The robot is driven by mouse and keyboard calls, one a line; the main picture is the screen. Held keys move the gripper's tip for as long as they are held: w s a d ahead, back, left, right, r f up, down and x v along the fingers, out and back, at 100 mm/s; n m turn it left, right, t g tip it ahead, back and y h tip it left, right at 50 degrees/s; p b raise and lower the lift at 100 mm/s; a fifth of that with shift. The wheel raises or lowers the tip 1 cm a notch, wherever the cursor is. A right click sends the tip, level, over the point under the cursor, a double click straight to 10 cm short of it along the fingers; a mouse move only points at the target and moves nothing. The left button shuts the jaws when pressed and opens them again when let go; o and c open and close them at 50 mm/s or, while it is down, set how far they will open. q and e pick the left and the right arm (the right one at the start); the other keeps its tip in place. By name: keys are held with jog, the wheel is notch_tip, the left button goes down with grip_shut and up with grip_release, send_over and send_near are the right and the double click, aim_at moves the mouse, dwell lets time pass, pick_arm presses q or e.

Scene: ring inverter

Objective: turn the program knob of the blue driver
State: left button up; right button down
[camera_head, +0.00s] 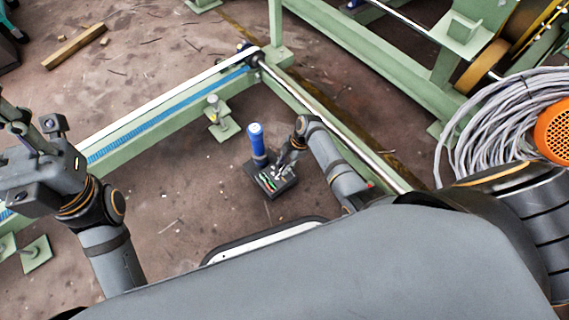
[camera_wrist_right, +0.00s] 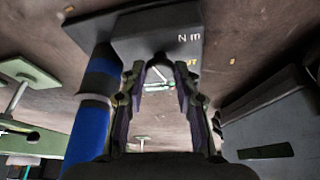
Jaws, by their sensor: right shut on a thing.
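The blue driver (camera_head: 257,143) stands upright at the back left of a dark base box (camera_head: 262,188) on the floor. In the right wrist view its blue and black body (camera_wrist_right: 88,122) is on the left, beside a grey block (camera_wrist_right: 150,40) marked "N m". My right gripper (camera_head: 288,155) is just right of the driver, over the base. In the wrist view its fingers (camera_wrist_right: 160,82) are closed about a small dark knob at the block's edge, mostly hidden between them. My left gripper (camera_head: 25,125) is raised at the far left, away from the driver; its jaw opening is unclear.
A green frame rail (camera_head: 165,115) with a blue strip runs behind the driver. A steel shaft (camera_head: 330,125) lies behind my right arm. Grey cable coils (camera_head: 490,120) and an orange part (camera_head: 555,130) are at the right. The brown floor around the base is mostly clear.

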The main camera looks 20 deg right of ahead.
jog(key=shift+n, duration=0.3)
jog(key=c, duration=1)
grip_release()
jog(key=shift+f, duration=0.1)
jog(key=shift+d+r, duration=0.1)
jog(key=shift+r, duration=0.1)
jog(key=v, duration=1.1)
jog(key=shift+w+r, duration=0.1)
jog(key=shift+r, duration=0.25)
